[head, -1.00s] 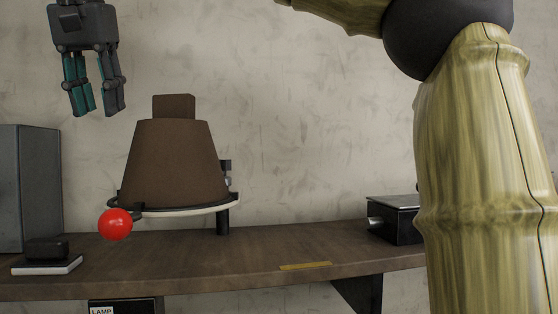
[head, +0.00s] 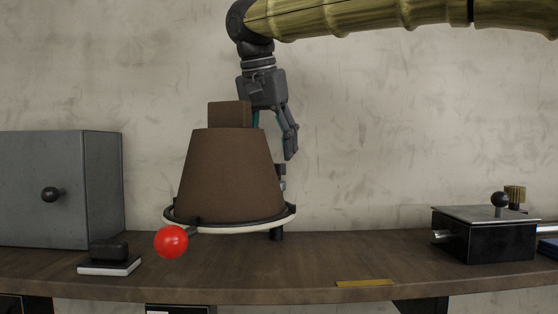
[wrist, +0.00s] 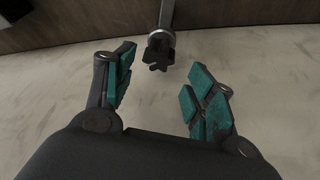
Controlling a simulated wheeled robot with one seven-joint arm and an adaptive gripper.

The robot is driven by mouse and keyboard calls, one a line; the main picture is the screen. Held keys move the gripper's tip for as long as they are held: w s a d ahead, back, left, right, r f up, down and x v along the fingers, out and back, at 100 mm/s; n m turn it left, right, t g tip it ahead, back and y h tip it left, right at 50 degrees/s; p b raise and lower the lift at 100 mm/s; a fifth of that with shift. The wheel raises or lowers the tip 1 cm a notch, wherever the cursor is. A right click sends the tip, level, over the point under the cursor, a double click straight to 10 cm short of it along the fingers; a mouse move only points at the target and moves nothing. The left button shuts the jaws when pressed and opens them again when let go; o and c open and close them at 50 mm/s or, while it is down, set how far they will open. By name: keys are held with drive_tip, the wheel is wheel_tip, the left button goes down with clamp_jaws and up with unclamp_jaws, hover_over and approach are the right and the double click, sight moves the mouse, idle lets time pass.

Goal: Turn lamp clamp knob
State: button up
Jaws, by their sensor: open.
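The lamp has a brown tapered shade (head: 230,175) above a shelf, with a pale ring at its rim and a red ball (head: 171,241) at its front left. A dark lobed knob (wrist: 158,52) on a grey post (wrist: 166,14) shows in the wrist view, just beyond my fingertips and roughly between them. In the head view, a dark clamp part (head: 281,173) shows at the shade's right edge. My gripper (head: 275,145) hangs behind the shade, with one finger partly hidden. In the wrist view its teal-padded fingers (wrist: 165,85) are apart and empty.
On the wooden shelf (head: 315,263) are a grey cabinet (head: 85,190) at left, a black object on a white block (head: 108,267), and a black box with a lever (head: 490,240) at right. The shelf between lamp and box is mostly clear.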

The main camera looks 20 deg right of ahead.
sight(277, 165)
drive_tip(key=shift+s+f+p, duration=0.45)
drive_tip(key=shift+f, duration=0.25)
drive_tip(key=x, duration=0.3)
drive_tip(key=shift+w+d+p, duration=0.2)
drive_tip(key=shift+w+p, duration=0.15)
drive_tip(key=shift+w, duration=0.05)
drive_tip(key=shift+s+a+r, duration=0.1)
drive_tip(key=shift+s+a, duration=0.1)
drive_tip(key=shift+s, duration=0.1)
drive_tip(key=shift+w+d, duration=0.1)
drive_tip(key=shift+w, duration=0.1)
drive_tip(key=c, duration=1)
drive_tip(key=shift+c, duration=0.2)
